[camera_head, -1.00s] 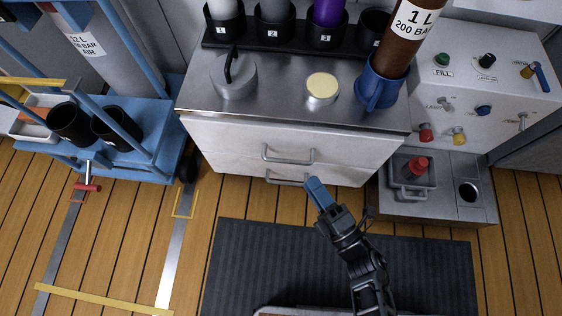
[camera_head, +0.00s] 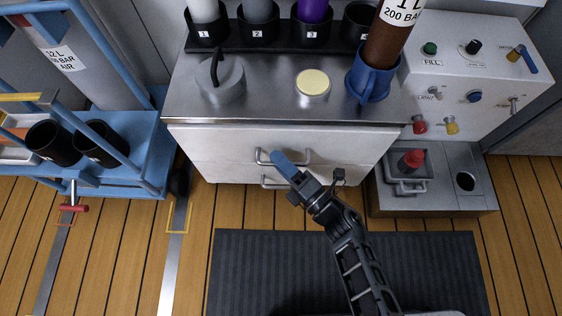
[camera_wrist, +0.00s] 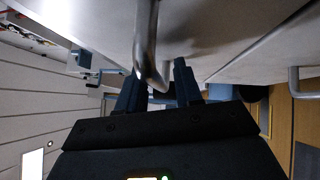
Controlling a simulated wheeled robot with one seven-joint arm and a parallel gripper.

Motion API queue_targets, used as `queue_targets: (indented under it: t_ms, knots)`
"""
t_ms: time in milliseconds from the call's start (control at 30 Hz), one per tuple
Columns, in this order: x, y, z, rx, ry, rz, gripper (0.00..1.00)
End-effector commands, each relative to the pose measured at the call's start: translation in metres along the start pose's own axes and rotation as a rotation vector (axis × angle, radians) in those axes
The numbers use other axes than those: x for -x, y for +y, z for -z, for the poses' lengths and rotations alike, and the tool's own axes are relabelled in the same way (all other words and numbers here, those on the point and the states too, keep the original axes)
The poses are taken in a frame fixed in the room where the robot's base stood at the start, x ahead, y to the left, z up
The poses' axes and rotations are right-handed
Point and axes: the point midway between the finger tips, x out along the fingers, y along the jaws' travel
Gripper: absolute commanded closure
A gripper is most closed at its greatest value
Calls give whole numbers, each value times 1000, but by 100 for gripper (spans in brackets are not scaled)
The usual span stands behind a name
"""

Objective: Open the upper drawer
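The white upper drawer (camera_head: 220,142) sits under the steel counter and looks closed. Its grey bar handle (camera_head: 304,161) is partly hidden behind my blue fingers. My gripper (camera_head: 280,160) is at this handle, reaching up from the lower right. In the wrist view, the handle (camera_wrist: 146,35) runs down toward the gap between my two dark fingers (camera_wrist: 158,90), which stand apart. The handle's near end lies at that gap, close to the left finger. I cannot tell whether it touches.
The lower drawer's handle (camera_head: 275,184) is just below, and shows in the wrist view (camera_wrist: 294,82). A grey box with a red-capped item (camera_head: 411,160) stands to the right. A blue cart (camera_head: 140,150) is on the left.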

Motion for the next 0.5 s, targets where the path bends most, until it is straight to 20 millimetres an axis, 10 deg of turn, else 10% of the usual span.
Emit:
queue_targets:
  t_ms: [200,500]
  knots:
    - [0,0,0,-1,0,0,66]
    - [0,0,0,-1,0,0,95]
